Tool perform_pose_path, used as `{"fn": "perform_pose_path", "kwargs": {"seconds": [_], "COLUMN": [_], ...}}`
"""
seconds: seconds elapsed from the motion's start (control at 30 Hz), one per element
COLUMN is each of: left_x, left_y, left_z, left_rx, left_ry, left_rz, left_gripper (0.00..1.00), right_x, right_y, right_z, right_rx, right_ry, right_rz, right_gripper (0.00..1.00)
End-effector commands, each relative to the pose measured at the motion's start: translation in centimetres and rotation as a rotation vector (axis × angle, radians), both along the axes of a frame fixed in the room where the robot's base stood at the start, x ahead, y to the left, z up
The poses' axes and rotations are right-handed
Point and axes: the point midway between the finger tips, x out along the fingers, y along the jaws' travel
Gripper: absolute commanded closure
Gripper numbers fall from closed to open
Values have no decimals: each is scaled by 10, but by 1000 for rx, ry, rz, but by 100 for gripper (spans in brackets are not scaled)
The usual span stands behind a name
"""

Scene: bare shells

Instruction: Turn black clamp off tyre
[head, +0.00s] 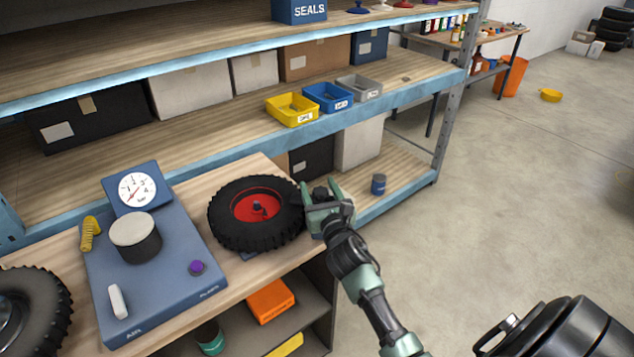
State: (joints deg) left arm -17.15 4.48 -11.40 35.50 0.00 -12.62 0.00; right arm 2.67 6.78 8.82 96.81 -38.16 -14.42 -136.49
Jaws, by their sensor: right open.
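The tyre (222,212) is black and knobbly with a red hub, and lies flat on the wooden workbench near its right end. The black clamp (320,192) shows as a small dark piece at the tyre's right edge. My right gripper (320,188) is open there, with one green finger on each side of the dark piece. I cannot tell whether the fingers touch it, and the gripper hides part of it. My left gripper is not in view.
A blue panel (190,310) with a dial gauge (137,189), a dark cylinder and a purple knob lies left of the tyre. Another tyre (40,295) is at the far left. Shelves with boxes and yellow, blue and grey bins stand behind. Floor at right is mostly clear.

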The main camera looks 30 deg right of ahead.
Motion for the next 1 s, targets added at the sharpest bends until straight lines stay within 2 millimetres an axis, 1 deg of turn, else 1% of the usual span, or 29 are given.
{"fn": "perform_pose_path", "kwargs": {"seconds": [0.03, 0.13, 0.43, 0.63, 0.67, 1.0], "left_x": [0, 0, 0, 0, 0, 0], "left_y": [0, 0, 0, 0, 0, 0], "left_z": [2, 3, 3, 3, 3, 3], "left_rx": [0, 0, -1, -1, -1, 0], "left_ry": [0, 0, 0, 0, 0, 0], "left_rz": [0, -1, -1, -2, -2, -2], "left_gripper": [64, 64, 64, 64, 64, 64], "right_x": [6, 12, 14, 14, 14, 14], "right_y": [-1, -3, -4, -4, -4, -4], "right_z": [1, 0, -1, -1, -1, -1], "right_rx": [2, 1, 2, 2, 2, 2], "right_ry": [-1, 1, 0, 0, 0, 0], "right_rz": [0, 1, 1, 1, 1, 1], "right_gripper": [43, 43, 43, 99, 100, 100]}}
